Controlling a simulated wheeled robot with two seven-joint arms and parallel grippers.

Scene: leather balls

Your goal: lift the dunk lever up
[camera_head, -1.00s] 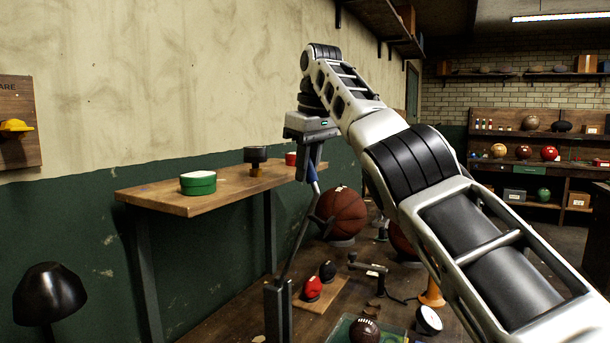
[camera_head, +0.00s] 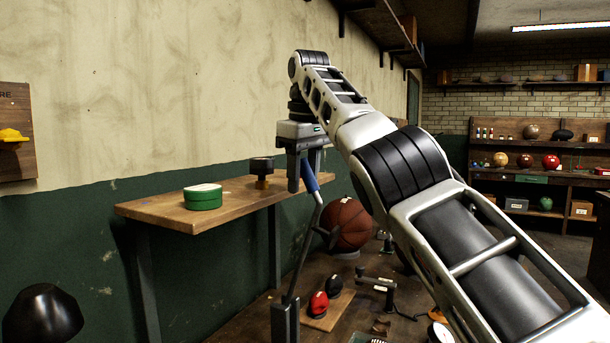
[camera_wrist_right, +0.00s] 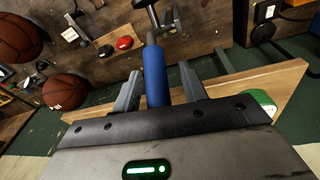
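The dunk lever is a thin grey bar with a blue grip (camera_head: 309,177), rising from a dark upright post (camera_head: 285,320) and leaning slightly right. My right gripper (camera_head: 304,172) is at the top of the lever, pointing down. In the right wrist view the blue grip (camera_wrist_right: 155,76) lies between the two spread fingers of my right gripper (camera_wrist_right: 160,78), with a visible gap on the right side. The upper end of the grip is partly hidden by the gripper body. My left gripper is not in view.
A wall shelf (camera_head: 165,212) left of the lever bears a green-and-white tin (camera_head: 203,197) and a dark mallet-like object (camera_head: 262,172). A basketball (camera_head: 346,222) stands behind the lever. Small red and black pieces (camera_head: 318,304) lie on a board to its right.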

